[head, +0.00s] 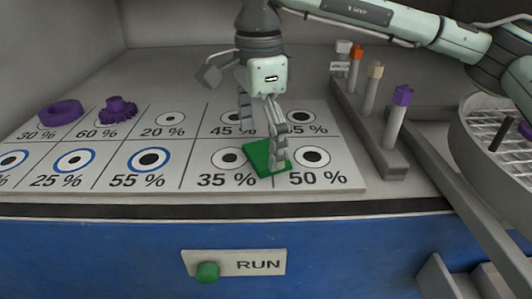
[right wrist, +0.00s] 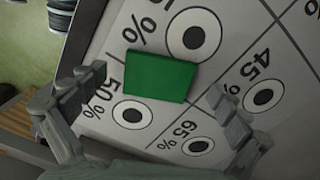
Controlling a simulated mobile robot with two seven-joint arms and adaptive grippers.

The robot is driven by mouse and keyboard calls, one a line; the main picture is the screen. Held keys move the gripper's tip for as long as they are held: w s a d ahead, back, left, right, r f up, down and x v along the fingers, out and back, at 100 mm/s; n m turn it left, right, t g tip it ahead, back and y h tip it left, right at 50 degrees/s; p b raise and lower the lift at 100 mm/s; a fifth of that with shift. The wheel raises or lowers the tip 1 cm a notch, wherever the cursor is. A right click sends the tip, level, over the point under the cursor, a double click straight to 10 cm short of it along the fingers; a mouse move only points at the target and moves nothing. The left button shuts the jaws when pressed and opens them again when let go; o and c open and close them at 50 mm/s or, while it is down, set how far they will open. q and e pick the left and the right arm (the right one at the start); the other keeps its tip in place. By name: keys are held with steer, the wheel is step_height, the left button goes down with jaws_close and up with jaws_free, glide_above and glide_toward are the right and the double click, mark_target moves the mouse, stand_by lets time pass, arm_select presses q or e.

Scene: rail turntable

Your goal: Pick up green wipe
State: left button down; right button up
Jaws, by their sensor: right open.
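The green wipe (head: 264,160) is a flat green square lying on the printed board, between the 35 % and 50 % cells. In the right wrist view the green wipe (right wrist: 160,76) lies ahead of the fingers and partly covers the lettering. My right gripper (head: 262,132) points down over the wipe's area, and one finger hides part of the wipe in the head view. In the right wrist view my right gripper (right wrist: 150,105) has its fingers wide apart with nothing between them. My left gripper is not in view.
The white board (head: 105,145) bears percentage cells with round marks. A purple ring (head: 61,112) and a purple gear (head: 117,108) sit at its left. A rail (head: 375,140) with capped tubes stands to the right, near a round basket (head: 500,120). A green RUN button (head: 207,272) is on the blue front.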

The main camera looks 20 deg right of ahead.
mark_target(258, 155)
steer(key=shift+f, duration=0.5)
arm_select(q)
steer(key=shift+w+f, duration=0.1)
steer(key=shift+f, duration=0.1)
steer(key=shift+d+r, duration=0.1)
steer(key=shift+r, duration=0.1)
arm_select(e)
steer(key=c, duration=1.1)
steer(key=shift+o, duration=0.2)
steer(key=shift+r, duration=0.45)
steer(key=r, duration=0.3)
steer(key=shift+a+r, duration=0.25)
steer(key=shift+r, duration=0.1)
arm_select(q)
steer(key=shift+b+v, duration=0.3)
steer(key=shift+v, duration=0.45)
arm_select(e)
steer(key=s+a+r, duration=0.6)
steer(key=a, duration=0.3)
steer(key=shift+a+r, duration=0.3)
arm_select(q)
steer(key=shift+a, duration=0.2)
